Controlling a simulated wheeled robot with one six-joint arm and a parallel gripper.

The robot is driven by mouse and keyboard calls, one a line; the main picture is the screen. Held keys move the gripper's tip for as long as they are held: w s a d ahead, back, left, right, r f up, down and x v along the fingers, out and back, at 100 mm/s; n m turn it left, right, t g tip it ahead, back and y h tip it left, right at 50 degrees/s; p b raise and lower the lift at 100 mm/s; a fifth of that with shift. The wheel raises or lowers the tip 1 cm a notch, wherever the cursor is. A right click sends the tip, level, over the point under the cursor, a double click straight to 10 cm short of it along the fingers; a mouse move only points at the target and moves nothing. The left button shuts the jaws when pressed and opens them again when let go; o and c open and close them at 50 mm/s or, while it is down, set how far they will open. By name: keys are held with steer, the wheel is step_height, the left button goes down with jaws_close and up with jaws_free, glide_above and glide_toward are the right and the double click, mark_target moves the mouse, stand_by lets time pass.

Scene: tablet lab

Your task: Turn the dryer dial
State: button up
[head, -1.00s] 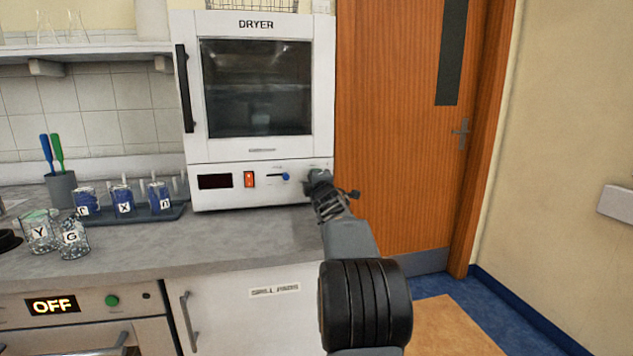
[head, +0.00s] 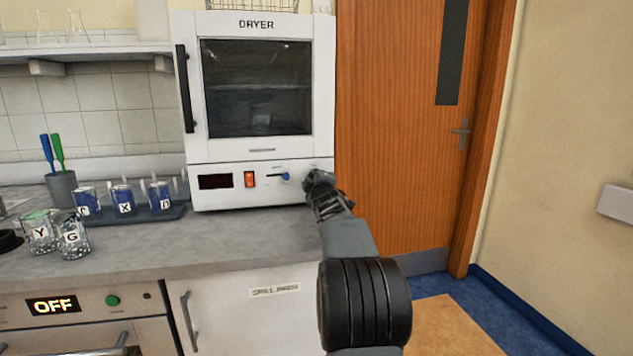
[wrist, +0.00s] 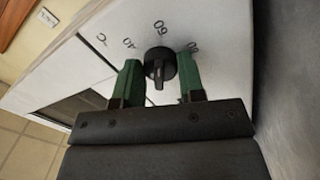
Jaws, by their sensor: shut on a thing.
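The dryer (head: 320,100) is a white cabinet with a dark window, standing on the counter. Its dial (wrist: 159,65) is a round black knob with a raised grip bar, on the white panel in the wrist view. The marks 40, 60 and 80 are printed around it, with 60 above the knob. My gripper (wrist: 160,72) has a green finger on each side of the dial and is shut on it. In the head view, my gripper (head: 316,180) is at the lower right of the dryer's front and hides the dial.
A red switch (head: 249,179) and a blue slider (head: 285,177) sit left of my gripper on the panel. Labelled beakers (head: 73,236) and a rack of blue jars (head: 160,197) stand further left. A wooden door (head: 400,130) is to the right.

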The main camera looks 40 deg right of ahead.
steer(key=o, duration=0.9)
steer(key=v, duration=1.4)
steer(key=shift+r, duration=0.15)
steer(key=a+r+m+g+y+p, duration=0.2)
steer(key=a+r+m+g+p, duration=0.1)
steer(key=a+p, duration=0.55)
steer(key=s+a+m+g+y+p, duration=0.2)
steer(key=s+a+g+p, duration=0.1)
steer(key=s+a+p, duration=0.2)
steer(key=s+a+m+g+y+p, duration=0.1)
steer(key=s+a+g+y+p, duration=0.1)
steer(key=s+a+p, duration=0.4)
steer(key=s+a+m+g+y+p, duration=0.2)
steer(key=s+a+g+p, duration=0.3)
steer(key=a, duration=0.4)
steer(key=shift+s+a+r+m+y+p, duration=0.1)
steer(key=shift+s+a+m+y+p, duration=0.25)
steer(key=shift+s+y+p, duration=0.35)
